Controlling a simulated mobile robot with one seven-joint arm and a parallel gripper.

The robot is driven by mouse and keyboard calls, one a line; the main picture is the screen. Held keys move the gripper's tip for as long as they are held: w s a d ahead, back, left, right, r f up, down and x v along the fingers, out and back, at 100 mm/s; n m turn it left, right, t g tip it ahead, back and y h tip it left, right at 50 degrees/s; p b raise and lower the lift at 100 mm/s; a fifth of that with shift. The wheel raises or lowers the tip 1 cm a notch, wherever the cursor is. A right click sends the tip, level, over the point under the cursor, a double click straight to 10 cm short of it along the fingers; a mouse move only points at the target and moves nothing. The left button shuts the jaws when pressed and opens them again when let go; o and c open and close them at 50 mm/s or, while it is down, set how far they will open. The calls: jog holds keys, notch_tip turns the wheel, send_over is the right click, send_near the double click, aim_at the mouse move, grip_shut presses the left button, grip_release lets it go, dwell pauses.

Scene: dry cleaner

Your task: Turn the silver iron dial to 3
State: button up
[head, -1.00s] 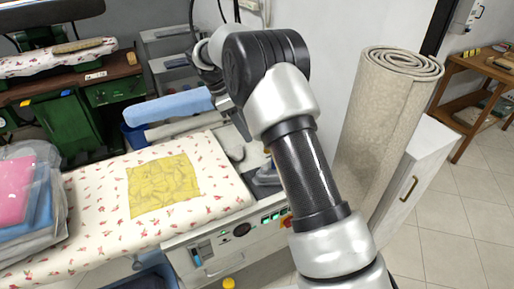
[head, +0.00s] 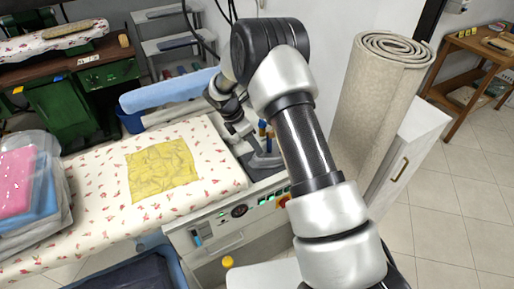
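A silver-grey iron (head: 266,161) stands on the grey rest at the right end of the ironing table, partly behind my arm. Its dial is too small or hidden to make out, so its setting cannot be read. My gripper (head: 250,139) points down and to the right, close to the left of the iron. I cannot tell whether it touches the iron or whether its fingers are open or shut.
The ironing table (head: 95,215) has a flowered cover with a yellow cloth (head: 162,171) on it. Bagged clothes (head: 30,190) lie at left. A rolled carpet (head: 375,110) and white cabinet (head: 412,150) stand at right. A control panel (head: 240,212) is below the iron.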

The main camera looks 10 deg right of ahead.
jog(key=shift+x, duration=2)
jog(key=c, duration=1.1)
jog(key=shift+o, duration=0.2)
jog(key=shift+w, duration=0.1)
jog(key=m+b, duration=0.2)
jog(key=m+g+b, duration=0.1)
jog(key=m, duration=0.1)
jog(key=shift+w+f+m+g+b, duration=0.2)
jog(key=shift+m+g+b, duration=0.1)
jog(key=shift+b, duration=0.05)
jog(key=m+b, duration=0.1)
jog(key=m, duration=0.1)
jog(key=m+g+b, duration=0.1)
jog(key=m, duration=0.1)
jog(key=m+g+y, duration=0.1)
jog(key=shift+w+r+m+b, duration=0.2)
jog(key=shift+w+m+b, duration=0.05)
jog(key=shift+m+b, duration=0.15)
jog(key=shift+d+m, duration=0.1)
jog(key=shift+m, duration=0.2)
